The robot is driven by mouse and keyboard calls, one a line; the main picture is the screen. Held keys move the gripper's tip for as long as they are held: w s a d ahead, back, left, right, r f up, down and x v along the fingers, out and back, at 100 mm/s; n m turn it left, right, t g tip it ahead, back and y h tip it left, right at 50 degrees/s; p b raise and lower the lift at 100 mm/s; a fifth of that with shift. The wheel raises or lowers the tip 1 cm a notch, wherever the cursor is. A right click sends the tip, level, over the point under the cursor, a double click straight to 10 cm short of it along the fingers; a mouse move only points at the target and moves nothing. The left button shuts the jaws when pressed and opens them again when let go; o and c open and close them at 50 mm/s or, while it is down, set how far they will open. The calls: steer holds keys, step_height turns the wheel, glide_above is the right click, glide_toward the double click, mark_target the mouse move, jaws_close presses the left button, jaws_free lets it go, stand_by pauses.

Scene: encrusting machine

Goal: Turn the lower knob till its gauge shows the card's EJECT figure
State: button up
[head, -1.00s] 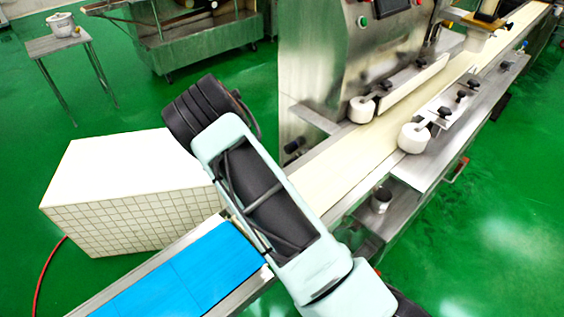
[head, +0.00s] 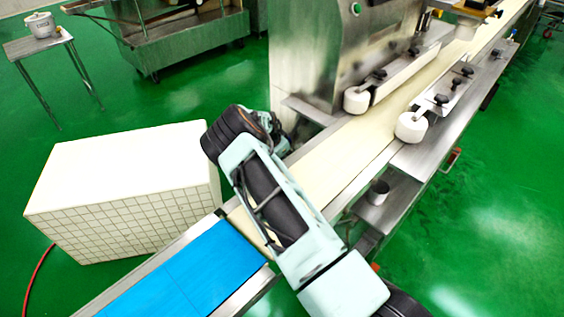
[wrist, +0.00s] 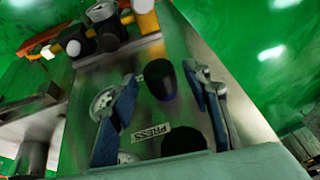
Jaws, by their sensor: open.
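In the wrist view, a metal panel carries two dark round knobs. One knob (wrist: 159,80) stands between the fingertips of my gripper (wrist: 161,78), which is open; contact cannot be made out. The other knob (wrist: 184,140) is nearer the picture's bottom and partly covered by my gripper. A pale gauge (wrist: 102,103) lies beside the left finger, and a second gauge (wrist: 126,157) shows only partly behind it. A PRESS label (wrist: 151,132) lies between the knobs. The gauge readings are too small to tell, and I see no readable EJECT card. The head view hides my gripper.
In the wrist view, black, white and yellow fittings (wrist: 105,28) crowd the panel's top end. In the head view, a blue belt (head: 185,275), a tiled white block (head: 120,195) and the machine's cream conveyor (head: 335,165) surround my arm. A metal cup (head: 377,192) stands on a side shelf.

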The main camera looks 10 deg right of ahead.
steer(key=shift+w+f, duration=0.15)
steer(key=shift+f, duration=0.2)
steer(key=shift+c, duration=0.3)
steer(key=c, duration=1.1)
steer(key=shift+f+b, duration=0.25)
steer(key=shift+b, duration=0.4)
steer(key=shift+w+a+f+g+b, duration=0.15)
steer(key=shift+g+b, duration=0.25)
steer(key=shift+b, duration=0.7)
steer(key=h+b, duration=0.1)
steer(key=b, duration=0.2)
steer(key=shift+g, duration=0.4)
steer(key=shift+a+b, duration=0.1)
steer(key=shift+b, duration=0.45)
steer(key=shift+r+n+g+h+b, duration=0.3)
steer(key=shift+g+h+b, duration=0.1)
steer(key=shift+b, duration=0.2)
steer(key=shift+r, duration=0.1)
